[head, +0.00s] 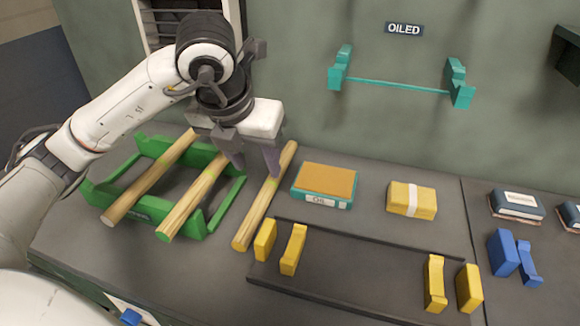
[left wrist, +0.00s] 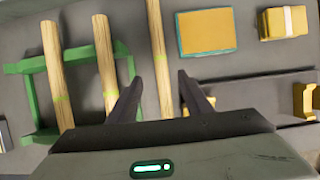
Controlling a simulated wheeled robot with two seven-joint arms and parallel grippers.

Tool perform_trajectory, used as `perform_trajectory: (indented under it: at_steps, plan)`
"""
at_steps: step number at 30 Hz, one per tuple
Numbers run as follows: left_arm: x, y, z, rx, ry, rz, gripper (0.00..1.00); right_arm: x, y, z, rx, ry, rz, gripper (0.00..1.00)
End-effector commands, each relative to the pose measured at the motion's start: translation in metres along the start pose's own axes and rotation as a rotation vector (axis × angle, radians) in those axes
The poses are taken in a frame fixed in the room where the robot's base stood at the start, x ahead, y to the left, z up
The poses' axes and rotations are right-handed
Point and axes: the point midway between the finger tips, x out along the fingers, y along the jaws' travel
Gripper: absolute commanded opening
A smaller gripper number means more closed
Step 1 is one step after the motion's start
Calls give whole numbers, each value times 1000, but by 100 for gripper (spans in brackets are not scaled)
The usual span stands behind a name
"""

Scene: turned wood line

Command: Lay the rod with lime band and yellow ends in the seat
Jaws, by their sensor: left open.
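Three pale wooden rods show. The left rod (head: 150,180) and middle rod (head: 193,197) lie across a green rack (head: 222,207). The right rod (head: 262,205) lies slanted beside the rack. In the left wrist view, lime marks show on the left rod (left wrist: 60,85) and middle rod (left wrist: 107,70); the mark on the right rod (left wrist: 157,35) is fainter. Yellow notched blocks (head: 293,250) (head: 435,283) stand on a dark tray; which holder is the seat is unclear.
The dark tray (head: 360,268) has low rims. An orange-topped teal box (head: 325,183) and a yellow block with a white band (head: 411,200) stand behind it. Blue blocks (head: 503,252) are at right. A teal bracket (head: 398,85) hangs on the wall below an OILED sign (head: 404,29).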

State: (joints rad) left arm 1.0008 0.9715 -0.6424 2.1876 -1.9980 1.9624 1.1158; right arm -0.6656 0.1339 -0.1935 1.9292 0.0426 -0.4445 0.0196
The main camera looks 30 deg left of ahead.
Motion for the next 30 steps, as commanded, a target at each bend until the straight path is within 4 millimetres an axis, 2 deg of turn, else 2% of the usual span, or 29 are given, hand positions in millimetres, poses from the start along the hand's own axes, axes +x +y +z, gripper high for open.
perform_trajectory:
  at_steps: [6,10,14,21,24,30]
  plan:
    - [32,0,-1,0,6,1,45,-4,-2,16,4,-29,-2,42]
    - [46,0,-1,0,4,1,45,-4,-2,23,5,-43,-3,42]
    - [54,-1,0,1,4,0,45,-5,-3,22,5,-43,-3,42]
    - [90,-3,0,0,5,0,45,-8,-2,14,7,-32,-2,42]
    - [99,-3,0,2,4,-1,45,-7,-2,11,6,-26,-1,42]
    - [101,-3,1,2,1,-1,45,-6,-1,10,6,-23,0,42]
